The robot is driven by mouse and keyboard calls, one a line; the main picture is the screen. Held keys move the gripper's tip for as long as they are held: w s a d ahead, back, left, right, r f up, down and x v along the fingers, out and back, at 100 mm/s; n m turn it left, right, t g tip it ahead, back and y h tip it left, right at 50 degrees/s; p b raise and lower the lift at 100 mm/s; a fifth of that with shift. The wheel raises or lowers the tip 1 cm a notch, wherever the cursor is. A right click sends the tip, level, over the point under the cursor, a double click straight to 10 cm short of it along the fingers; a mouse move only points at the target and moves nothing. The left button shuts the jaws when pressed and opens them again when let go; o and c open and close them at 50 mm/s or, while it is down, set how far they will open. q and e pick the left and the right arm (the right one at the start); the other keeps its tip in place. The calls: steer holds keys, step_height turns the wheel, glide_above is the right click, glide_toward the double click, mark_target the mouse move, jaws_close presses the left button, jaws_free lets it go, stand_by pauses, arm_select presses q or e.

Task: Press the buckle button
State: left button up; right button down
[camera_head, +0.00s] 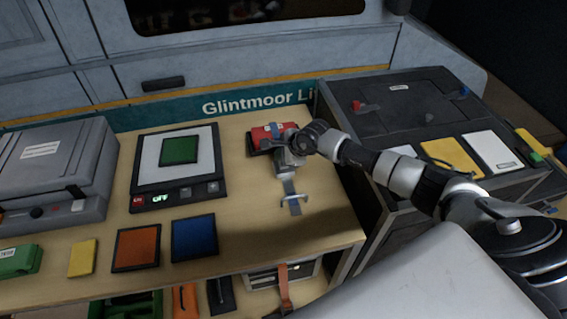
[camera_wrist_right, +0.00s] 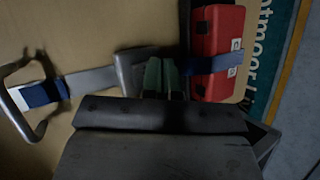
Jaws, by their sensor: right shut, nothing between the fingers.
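A red block (camera_head: 268,133) with a blue band lies on the wooden bench; it also shows in the right wrist view (camera_wrist_right: 220,30), with small white labels. A grey strap (camera_wrist_right: 90,79) runs from beside it to a curved metal handle (camera_head: 294,199) with a blue band. A grey metal piece (camera_wrist_right: 128,72), perhaps the buckle, sits at the strap's end, partly hidden by my gripper. I cannot make out the button. My right gripper (camera_wrist_right: 165,74) is shut and empty, with its greenish fingertips between the metal piece and the red block. I cannot tell whether it touches either. My left gripper is not in view.
A scale (camera_head: 150,198) with a green square stands left of the buckle area. Orange (camera_head: 136,248) and blue (camera_head: 194,238) squares lie in front of it. A grey case (camera_head: 50,170) is far left. A dark box (camera_head: 420,105) stands right. The bench's front right is clear.

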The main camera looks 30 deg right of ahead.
steer(key=shift+f, duration=0.1)
stand_by(0.7)
steer(key=shift+f+b, duration=0.3)
steer(key=shift+b, duration=0.2)
steer(key=shift+f+b, duration=0.5)
steer(key=shift+f, duration=0.05)
stand_by(0.5)
stand_by(0.3)
steer(key=shift+r+p, duration=0.65)
steer(key=shift+r, duration=0.3)
steer(key=shift+r+p, duration=1.65)
steer(key=shift+r, duration=0.9)
